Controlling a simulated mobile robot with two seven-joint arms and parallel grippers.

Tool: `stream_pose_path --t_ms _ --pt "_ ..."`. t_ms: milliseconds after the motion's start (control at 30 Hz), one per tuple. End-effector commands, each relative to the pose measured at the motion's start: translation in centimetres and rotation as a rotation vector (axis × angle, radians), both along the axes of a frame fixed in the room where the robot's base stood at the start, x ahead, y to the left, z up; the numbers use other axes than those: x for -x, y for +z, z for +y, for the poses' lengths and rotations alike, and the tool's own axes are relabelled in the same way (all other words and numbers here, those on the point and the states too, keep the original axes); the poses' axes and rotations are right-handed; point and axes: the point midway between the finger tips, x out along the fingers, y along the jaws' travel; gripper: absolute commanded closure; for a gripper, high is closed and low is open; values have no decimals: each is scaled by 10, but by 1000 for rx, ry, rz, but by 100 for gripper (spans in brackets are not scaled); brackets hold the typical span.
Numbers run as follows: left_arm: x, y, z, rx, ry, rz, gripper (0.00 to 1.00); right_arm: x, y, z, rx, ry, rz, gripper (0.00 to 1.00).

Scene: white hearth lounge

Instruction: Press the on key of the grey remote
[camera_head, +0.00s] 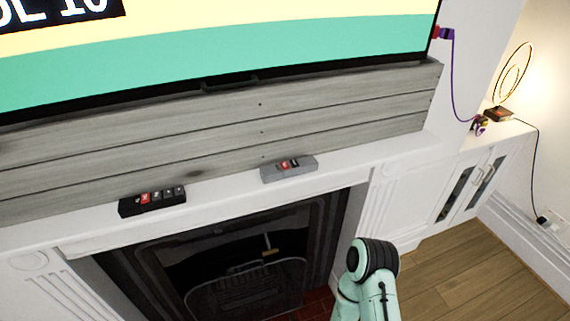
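The grey remote (289,169) lies on the white mantel shelf above the fireplace, near the middle of the view. Its top has a red key and a dark key; their labels are too small to read. A black remote (152,201) with a red key and several dark keys lies on the same shelf to the left. A pale green and black part of my arm rises at the bottom, right of the fireplace opening. Neither of my grippers shows in this view.
The white mantel (225,193) is narrow, with grey wooden boards (220,125) behind it and a lit screen (250,50) above. The fireplace opening (215,255) is below. A white cabinet (455,185) with a lamp (512,75) stands right. Wooden floor (470,275) is clear.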

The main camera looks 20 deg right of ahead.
Motion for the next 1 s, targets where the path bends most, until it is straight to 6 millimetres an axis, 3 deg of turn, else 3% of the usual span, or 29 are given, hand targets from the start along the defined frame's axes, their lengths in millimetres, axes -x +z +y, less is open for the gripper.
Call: stream_pose_path --t_ms 33,133,167,1000 --pt "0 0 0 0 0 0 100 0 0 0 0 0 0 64" --pt "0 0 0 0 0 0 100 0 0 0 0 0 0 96" --pt "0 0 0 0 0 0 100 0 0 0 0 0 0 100" --pt "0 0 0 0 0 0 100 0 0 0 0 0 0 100"
